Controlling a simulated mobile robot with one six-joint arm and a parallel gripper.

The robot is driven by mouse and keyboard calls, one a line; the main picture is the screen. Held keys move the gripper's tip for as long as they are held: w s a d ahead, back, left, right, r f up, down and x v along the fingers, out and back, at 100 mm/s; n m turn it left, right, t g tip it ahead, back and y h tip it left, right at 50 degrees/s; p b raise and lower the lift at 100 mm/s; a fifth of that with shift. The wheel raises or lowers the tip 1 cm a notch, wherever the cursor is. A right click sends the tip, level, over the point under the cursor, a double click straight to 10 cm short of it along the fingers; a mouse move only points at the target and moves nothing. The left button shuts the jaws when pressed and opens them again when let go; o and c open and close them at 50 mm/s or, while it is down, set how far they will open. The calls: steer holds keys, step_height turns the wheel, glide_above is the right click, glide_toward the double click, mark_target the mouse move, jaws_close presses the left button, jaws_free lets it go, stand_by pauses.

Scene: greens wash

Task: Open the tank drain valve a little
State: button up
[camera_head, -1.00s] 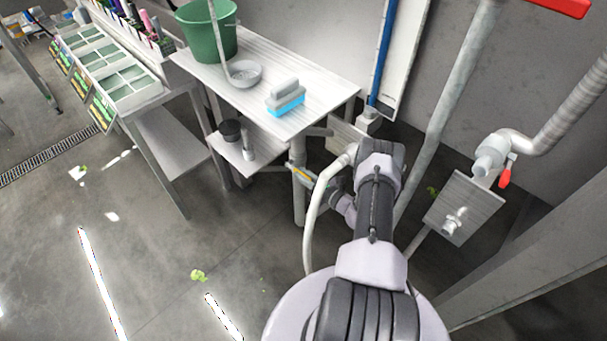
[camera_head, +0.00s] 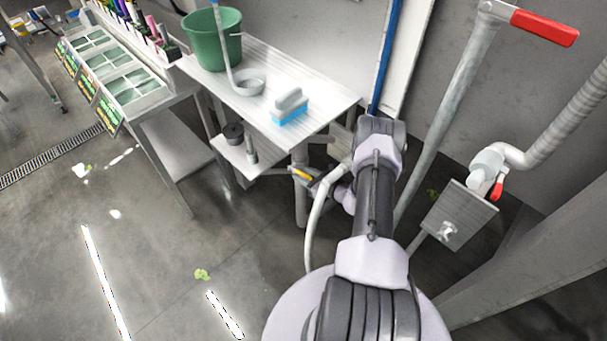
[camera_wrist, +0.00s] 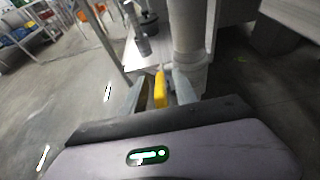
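A yellow lever handle (camera_head: 302,175) shows beside the upright pale pipe under the white table. In the wrist view the yellow handle (camera_wrist: 160,90) stands between my fingertips, in front of the pipe (camera_wrist: 188,60). I cannot tell from its shape alone whether it is the tank drain valve. My gripper (camera_wrist: 160,94) is open, with a finger on each side of the handle and small gaps showing. In the head view my gripper (camera_head: 312,183) is small and partly hidden by my arm. The valve body is hidden.
A pale hose (camera_head: 313,225) hangs near my arm. At right are a long red lever (camera_head: 545,27) and a small red lever (camera_head: 498,188).

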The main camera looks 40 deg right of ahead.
steer(key=s+d+p, duration=0.1)
steer(key=s+p, duration=0.2)
steer(key=s, duration=1)
steer(key=shift+r, duration=0.25)
